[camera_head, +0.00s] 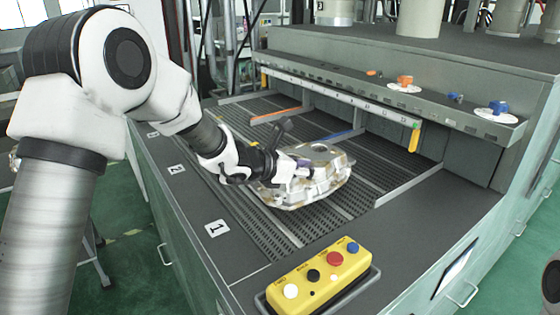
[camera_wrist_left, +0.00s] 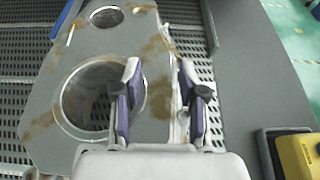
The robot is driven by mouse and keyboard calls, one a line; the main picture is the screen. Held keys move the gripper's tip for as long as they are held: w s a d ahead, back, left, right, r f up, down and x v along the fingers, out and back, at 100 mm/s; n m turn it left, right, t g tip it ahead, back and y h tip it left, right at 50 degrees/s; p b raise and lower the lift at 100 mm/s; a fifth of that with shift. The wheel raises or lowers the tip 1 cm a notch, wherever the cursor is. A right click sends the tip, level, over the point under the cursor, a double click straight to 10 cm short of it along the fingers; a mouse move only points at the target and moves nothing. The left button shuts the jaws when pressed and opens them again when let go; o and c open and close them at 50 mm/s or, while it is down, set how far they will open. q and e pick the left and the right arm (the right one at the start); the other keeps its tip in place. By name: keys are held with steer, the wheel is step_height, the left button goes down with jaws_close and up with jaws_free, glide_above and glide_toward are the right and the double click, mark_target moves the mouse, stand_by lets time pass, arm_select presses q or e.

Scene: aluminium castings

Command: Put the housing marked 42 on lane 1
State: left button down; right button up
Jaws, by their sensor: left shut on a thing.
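The housing (camera_head: 322,186) is a silvery casting with brown stains, over the dark slatted lanes near the plate marked 1 (camera_head: 216,228). No number 42 is readable on it. My left gripper (camera_head: 300,168) is shut on the housing's near edge. In the left wrist view the gripper (camera_wrist_left: 158,82) has one finger at the large round bore of the housing (camera_wrist_left: 52,128) and the other outside its wall. I cannot tell whether the housing rests on the slats or hangs just above. My right gripper is not in view.
A yellow button box (camera_head: 320,277) stands at the front corner and also shows in the left wrist view (camera_wrist_left: 300,155). A plate marked 2 (camera_head: 177,169) lies farther left. A ruled rail (camera_head: 340,97) crosses behind the lanes. The slats in front of the housing are clear.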

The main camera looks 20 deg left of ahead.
mark_target(316, 181)
arm_select(q)
steer(key=shift+w+d+r, duration=0.1)
steer(key=shift+w+d, duration=0.1)
steer(key=shift+d, duration=0.4)
steer(key=shift+w+d, duration=0.2)
steer(key=shift+d, duration=0.4)
steer(key=shift+f+p, duration=0.3)
steer(key=shift+p, duration=0.15)
step_height(316, 181, down, 2)
steer(key=shift+f+p, duration=0.15)
steer(key=shift+p, duration=0.3)
steer(key=shift+a+f, duration=0.1)
steer(key=shift+f, duration=0.2)
steer(key=c, duration=0.6)
jaws_free()
steer(key=shift+s+f, duration=0.1)
steer(key=shift+f, duration=0.05)
steer(key=shift+c, duration=0.2)
steer(key=shift+s, duration=0.1)
